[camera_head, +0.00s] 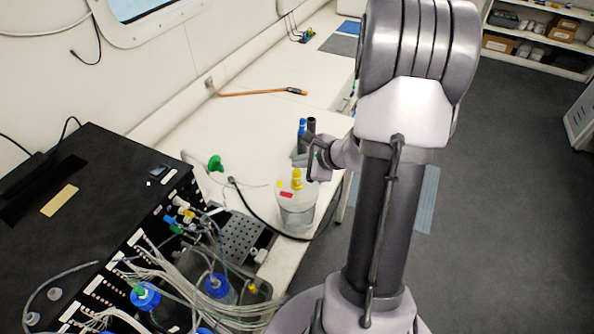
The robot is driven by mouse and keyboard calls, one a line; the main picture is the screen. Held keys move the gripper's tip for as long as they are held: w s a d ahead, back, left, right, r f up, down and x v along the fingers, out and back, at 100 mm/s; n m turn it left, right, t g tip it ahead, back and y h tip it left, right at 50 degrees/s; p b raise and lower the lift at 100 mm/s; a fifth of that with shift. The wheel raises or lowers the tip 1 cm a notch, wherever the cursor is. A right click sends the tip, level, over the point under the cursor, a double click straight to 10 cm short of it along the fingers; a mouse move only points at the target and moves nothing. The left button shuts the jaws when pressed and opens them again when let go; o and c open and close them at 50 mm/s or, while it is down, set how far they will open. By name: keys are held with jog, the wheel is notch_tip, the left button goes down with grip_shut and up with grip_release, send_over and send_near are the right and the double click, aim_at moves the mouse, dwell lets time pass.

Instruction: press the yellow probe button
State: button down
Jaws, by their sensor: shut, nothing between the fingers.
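A yellow piece (297,179), which looks like the probe button, stands upright on the lid of a clear round container (297,216) on the white bench. Small yellow and red labels lie beside it on the lid. My gripper (311,174) is shut and empty. It appears close to the right of the yellow piece in the picture. I cannot tell whether they touch or how far apart they are in depth.
A blue-topped tube (302,127) and a dark tube stand behind my gripper. A black cable (247,208) curves around the container. Blue-capped bottles (217,286) and many thin tubes crowd the front left beside a black box (95,190). An orange wand (255,93) lies farther back.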

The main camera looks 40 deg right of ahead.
aim_at(299, 172)
jog(key=shift+f, duration=0.1)
jog(key=shift+f+b, duration=0.35)
jog(key=shift+b, duration=0.4)
jog(key=shift+f+b, duration=0.25)
jog(key=shift+b, duration=0.1)
jog(key=shift+r, duration=0.15)
dwell(0.3)
jog(key=shift+r+p, duration=0.4)
jog(key=shift+r, duration=0.15)
notch_tip(299, 172, up, 6)
jog(key=p, duration=0.4)
